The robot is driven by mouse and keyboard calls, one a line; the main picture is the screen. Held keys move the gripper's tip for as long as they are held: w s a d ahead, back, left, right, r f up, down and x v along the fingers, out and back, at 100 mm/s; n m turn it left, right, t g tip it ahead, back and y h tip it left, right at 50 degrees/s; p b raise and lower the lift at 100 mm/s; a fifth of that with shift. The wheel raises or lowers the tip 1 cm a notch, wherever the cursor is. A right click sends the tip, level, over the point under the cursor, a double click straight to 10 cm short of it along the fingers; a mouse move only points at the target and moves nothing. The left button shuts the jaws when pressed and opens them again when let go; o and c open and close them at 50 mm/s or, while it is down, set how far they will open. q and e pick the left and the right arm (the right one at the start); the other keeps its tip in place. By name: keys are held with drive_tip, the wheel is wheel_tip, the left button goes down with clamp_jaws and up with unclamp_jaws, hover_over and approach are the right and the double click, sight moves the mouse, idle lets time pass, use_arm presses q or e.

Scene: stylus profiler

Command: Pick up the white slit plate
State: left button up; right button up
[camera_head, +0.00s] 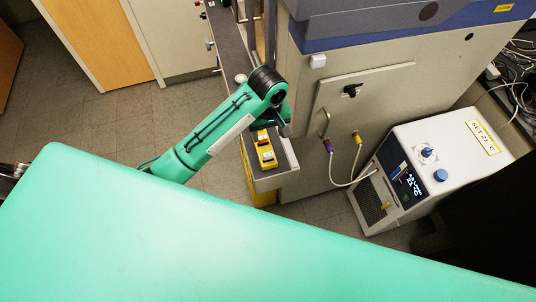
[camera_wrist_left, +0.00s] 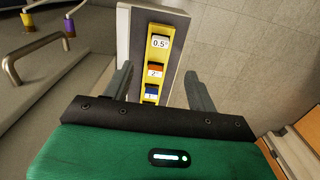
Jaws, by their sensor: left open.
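The white slit plate (camera_wrist_left: 160,42), marked 0.5°, sits in the far end of a yellow rack (camera_wrist_left: 167,30). Behind it in the same rack are an orange plate (camera_wrist_left: 155,71) and a blue plate (camera_wrist_left: 151,91), each with a white label. The rack also shows in the head view (camera_head: 265,143) on a narrow grey ledge. My left gripper (camera_wrist_left: 158,73) is open and empty. In the wrist view its fingers stand either side of the rack's nearer part, and the white plate shows beyond the fingertips. My right gripper is not in view.
The grey ledge (camera_head: 279,178) drops to the tiled floor (camera_head: 311,208) at its front. A large beige cabinet (camera_head: 300,95) with a metal handle (camera_wrist_left: 31,53) stands beside it. A white chiller box (camera_head: 455,150) with cables stands at right.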

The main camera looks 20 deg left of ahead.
use_arm(q)
drive_tip(key=b, duration=0.3)
hover_over(268, 154)
wheel_tip(268, 154, down, 6)
drive_tip(key=shift+f, duration=0.1)
drive_tip(key=shift+f+p, duration=0.75)
drive_tip(key=shift+p, duration=0.1)
wheel_tip(268, 154, down, 6)
drive_tip(key=shift+r+p, duration=0.25)
drive_tip(key=shift+p, duration=0.5)
drive_tip(key=shift+f, duration=0.3)
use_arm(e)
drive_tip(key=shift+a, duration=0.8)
use_arm(q)
drive_tip(key=c, duration=0.9)
drive_tip(key=shift+c, duration=0.8)
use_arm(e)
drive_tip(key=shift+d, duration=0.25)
